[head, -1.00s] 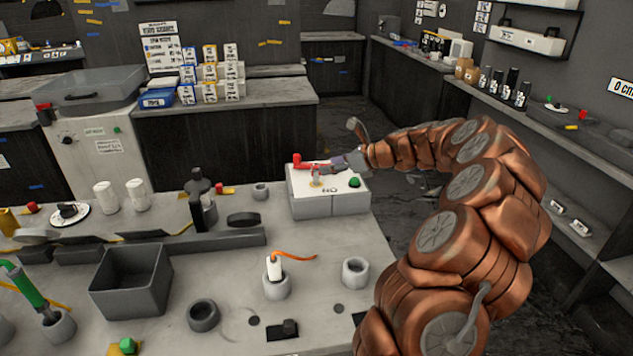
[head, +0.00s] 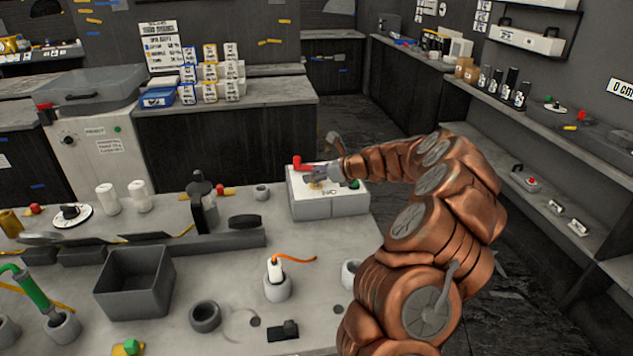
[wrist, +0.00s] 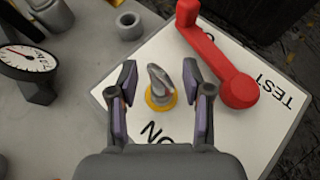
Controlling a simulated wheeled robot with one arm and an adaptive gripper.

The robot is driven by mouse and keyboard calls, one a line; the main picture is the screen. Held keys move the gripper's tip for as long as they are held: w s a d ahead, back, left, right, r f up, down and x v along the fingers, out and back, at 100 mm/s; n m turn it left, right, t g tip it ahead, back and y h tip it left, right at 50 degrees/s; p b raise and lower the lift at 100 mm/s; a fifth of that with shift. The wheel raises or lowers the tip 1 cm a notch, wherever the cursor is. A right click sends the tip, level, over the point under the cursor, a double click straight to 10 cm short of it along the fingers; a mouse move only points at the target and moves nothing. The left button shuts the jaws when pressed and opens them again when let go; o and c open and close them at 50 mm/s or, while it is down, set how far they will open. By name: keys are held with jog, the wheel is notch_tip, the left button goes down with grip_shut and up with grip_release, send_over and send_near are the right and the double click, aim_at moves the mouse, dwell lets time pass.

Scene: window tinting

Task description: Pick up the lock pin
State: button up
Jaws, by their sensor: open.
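What looks like the lock pin is a small grey metal piece (wrist: 161,82) standing in a round yellow collar on a white-topped box; it is mostly hidden by my gripper in the head view. My gripper (wrist: 159,90) is open, with one finger on each side of the pin and a visible gap to each. The gripper also shows in the head view (head: 322,176), low over the box (head: 313,207). I cannot tell the exact height of the fingertips against the pin.
A red lever (wrist: 222,62) lies just right of the gripper, close to the right finger. A dial gauge (wrist: 28,62) and a small grey ring (wrist: 129,26) stand to the left. In the head view, a green button (head: 354,184) sits on the box top and a grey bin (head: 135,285) stands at front left.

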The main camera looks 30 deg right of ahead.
jog(key=shift+c, duration=0.3)
grip_shut()
dwell(0.3)
